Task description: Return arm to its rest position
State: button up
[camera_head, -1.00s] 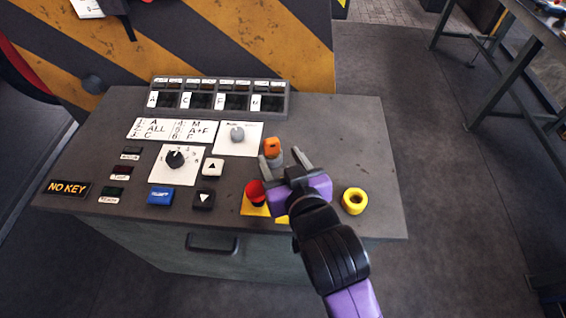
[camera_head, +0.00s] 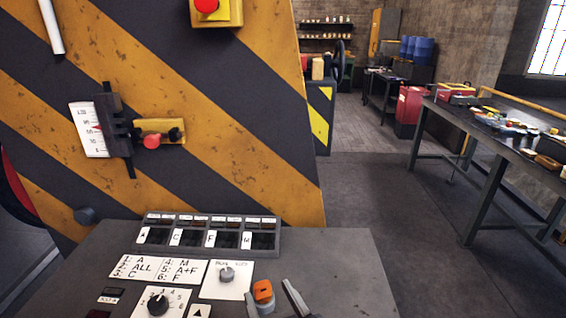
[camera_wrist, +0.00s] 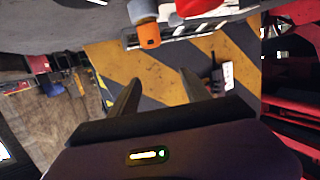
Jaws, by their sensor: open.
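My gripper (camera_head: 272,301) shows at the bottom edge of the head view, with only its grey fingers in frame. The fingers stand apart. An orange-topped knob (camera_head: 262,291) on the console appears close to the left finger. In the wrist view my gripper (camera_wrist: 160,95) is open with nothing between its fingers. The orange knob (camera_wrist: 148,36) lies beyond the fingertips there, apart from them. The rest of my arm is out of the head view.
The grey console (camera_head: 340,265) carries dials, labels and a display block (camera_head: 208,234). A striped yellow-black panel (camera_head: 200,110) rises behind it. A workbench (camera_head: 500,150) with tools stands at right. The floor (camera_head: 375,195) between is clear.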

jog(key=s+d+f+m+h, duration=0.2)
jog(key=s+d+f+h, duration=0.1)
jog(key=s+d, duration=0.8)
jog(key=s+d+f+m+h, duration=0.2)
jog(key=s+d, duration=0.9)
jog(key=s, duration=1.1)
jog(key=shift+d+f+h, duration=0.15)
jog(key=shift+f+h, duration=0.25)
jog(key=shift+f, duration=0.25)
